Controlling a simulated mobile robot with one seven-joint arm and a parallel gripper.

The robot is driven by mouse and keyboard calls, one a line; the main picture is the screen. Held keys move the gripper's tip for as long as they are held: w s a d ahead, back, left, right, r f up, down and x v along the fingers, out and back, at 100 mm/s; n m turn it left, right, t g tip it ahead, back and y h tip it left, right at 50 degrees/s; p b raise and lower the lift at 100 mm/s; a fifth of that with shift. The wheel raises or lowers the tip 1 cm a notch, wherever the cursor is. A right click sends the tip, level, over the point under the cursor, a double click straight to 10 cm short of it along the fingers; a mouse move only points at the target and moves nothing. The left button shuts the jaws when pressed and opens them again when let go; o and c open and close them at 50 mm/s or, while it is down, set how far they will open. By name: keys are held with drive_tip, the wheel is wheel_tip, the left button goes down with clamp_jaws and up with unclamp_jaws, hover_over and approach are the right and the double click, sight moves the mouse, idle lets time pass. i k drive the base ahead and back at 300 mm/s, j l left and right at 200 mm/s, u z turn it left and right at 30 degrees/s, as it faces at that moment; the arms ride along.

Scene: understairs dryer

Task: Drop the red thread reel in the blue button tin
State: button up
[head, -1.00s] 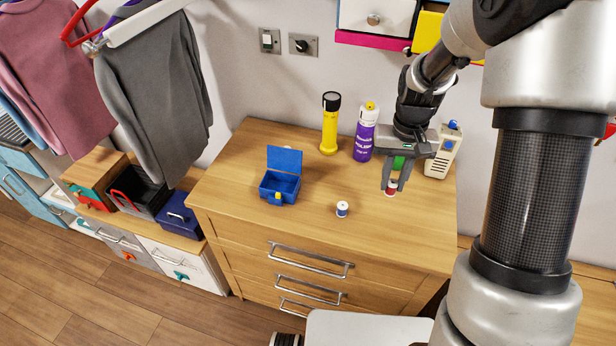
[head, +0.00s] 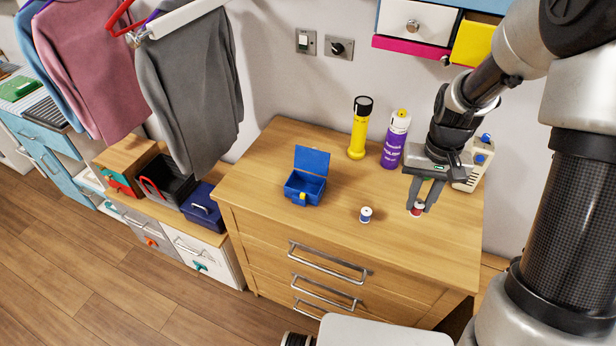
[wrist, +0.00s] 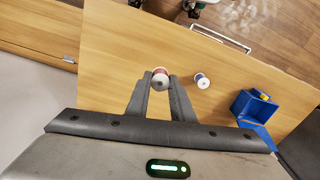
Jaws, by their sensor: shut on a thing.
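The red thread reel (head: 416,210) is between the fingertips of my gripper (head: 418,207), at the right side of the dresser top. My gripper is shut on it. The reel also shows between the fingers in the wrist view (wrist: 160,76); whether it touches the wood I cannot tell. The blue button tin (head: 305,189) stands open with its lid raised, at the left of the dresser top, well apart from my gripper. It also shows at the right in the wrist view (wrist: 256,108). A small yellow piece is at its front.
A blue thread reel (head: 365,215) stands between the tin and my gripper. A yellow torch (head: 358,130), a purple spray can (head: 395,141) and a pale device (head: 473,165) stand behind. Clothes (head: 190,90) hang at the left. The dresser's front area (head: 300,228) is clear.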

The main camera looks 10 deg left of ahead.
sight(311, 192)
drive_tip(key=j, duration=0.25)
drive_tip(key=k+j+z, duration=0.1)
drive_tip(key=j+z, duration=0.15)
drive_tip(key=j, duration=0.95)
drive_tip(key=i+j+z, duration=0.1)
drive_tip(key=j, duration=0.3)
